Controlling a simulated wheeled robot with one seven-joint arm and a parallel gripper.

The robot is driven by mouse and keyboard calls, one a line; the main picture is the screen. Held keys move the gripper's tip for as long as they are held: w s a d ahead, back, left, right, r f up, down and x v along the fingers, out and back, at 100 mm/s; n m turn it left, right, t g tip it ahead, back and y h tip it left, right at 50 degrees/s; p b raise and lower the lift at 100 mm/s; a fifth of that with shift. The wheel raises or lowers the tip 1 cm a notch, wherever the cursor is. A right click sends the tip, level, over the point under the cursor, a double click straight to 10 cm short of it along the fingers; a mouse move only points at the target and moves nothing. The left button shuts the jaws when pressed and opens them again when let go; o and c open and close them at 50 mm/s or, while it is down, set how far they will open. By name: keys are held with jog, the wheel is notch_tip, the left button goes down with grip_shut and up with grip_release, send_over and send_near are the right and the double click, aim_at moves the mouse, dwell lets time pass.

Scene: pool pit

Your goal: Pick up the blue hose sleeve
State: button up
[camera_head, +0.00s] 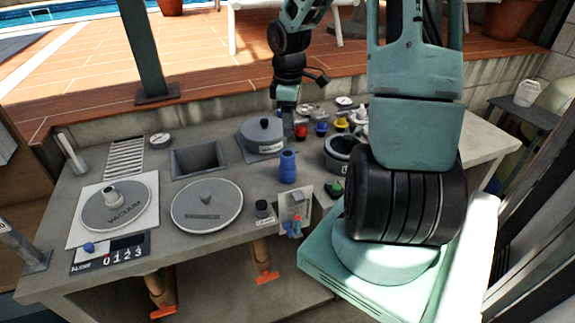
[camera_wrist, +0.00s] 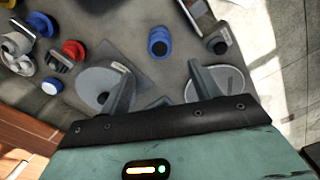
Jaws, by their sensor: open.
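The blue hose sleeve (camera_head: 288,166) stands upright on the grey counter, near the middle. In the wrist view the blue hose sleeve (camera_wrist: 158,42) shows its round, dark-centred top, and it lies beyond the fingertips, roughly centred between them. My gripper (camera_wrist: 160,68) is open and empty, with its two grey fingers spread apart. In the head view my gripper (camera_head: 288,122) hangs behind the sleeve, beside a grey lidded block, and its fingers are partly hard to make out. Nothing shows it touching the sleeve.
A grey lidded block (camera_head: 263,138) stands just behind the sleeve. A round grey lid (camera_head: 207,218) and a square recess (camera_head: 199,162) lie left. Right are a dark ring-shaped pot (camera_head: 341,150) and several small coloured fittings. A small switch panel (camera_head: 295,203) sits in front.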

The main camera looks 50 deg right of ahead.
aim_at(288, 154)
notch_tip(288, 154, down, 13)
jog(key=shift+w+r+p, duration=0.1)
jog(key=shift+w+p, duration=0.05)
jog(key=shift+p, duration=0.25)
jog(key=c, duration=1.1)
